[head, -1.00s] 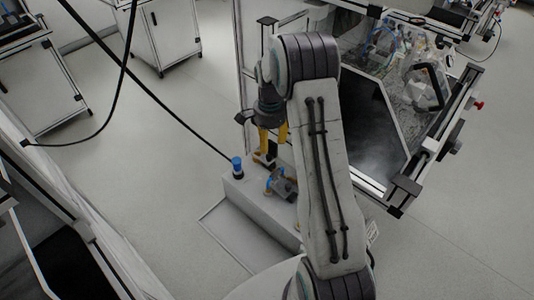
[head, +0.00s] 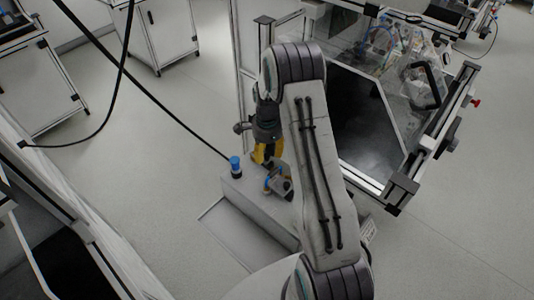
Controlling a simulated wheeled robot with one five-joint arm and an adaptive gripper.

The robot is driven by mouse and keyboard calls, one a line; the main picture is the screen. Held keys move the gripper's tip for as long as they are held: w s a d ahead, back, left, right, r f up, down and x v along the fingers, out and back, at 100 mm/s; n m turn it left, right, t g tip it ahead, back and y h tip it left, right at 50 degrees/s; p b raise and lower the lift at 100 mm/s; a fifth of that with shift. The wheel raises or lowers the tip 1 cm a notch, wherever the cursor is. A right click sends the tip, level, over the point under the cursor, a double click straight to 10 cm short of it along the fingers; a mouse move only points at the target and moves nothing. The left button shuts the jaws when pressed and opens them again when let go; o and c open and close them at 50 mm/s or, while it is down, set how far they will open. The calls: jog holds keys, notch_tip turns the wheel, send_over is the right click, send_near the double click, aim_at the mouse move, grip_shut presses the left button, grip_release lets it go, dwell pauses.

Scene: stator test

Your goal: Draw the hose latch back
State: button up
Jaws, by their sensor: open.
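A grey box (head: 255,213) stands low on the floor in front of me, partly behind my arm. On its top left is a blue-capped fitting (head: 235,164), with the black hose running to it. Right of the fitting is a blue and grey piece (head: 279,183), which may be the hose latch; I cannot tell for sure. My gripper (head: 265,158), with yellow fingers, points down at the rear of the box top, just behind the blue and grey piece. It is open. Whether a finger touches anything is not clear. The small black part between the fingers is mostly hidden.
A framed machine (head: 375,125) with clear panels stands close on the right of my arm. White cabinets (head: 165,32) stand at the back left. The black hose (head: 150,95) crosses the air from upper left. A dark-topped bench edge (head: 75,235) lies at lower left. The floor between is clear.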

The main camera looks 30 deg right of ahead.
jog(key=shift+f, duration=0.5)
jog(key=shift+o, duration=0.3)
grip_shut()
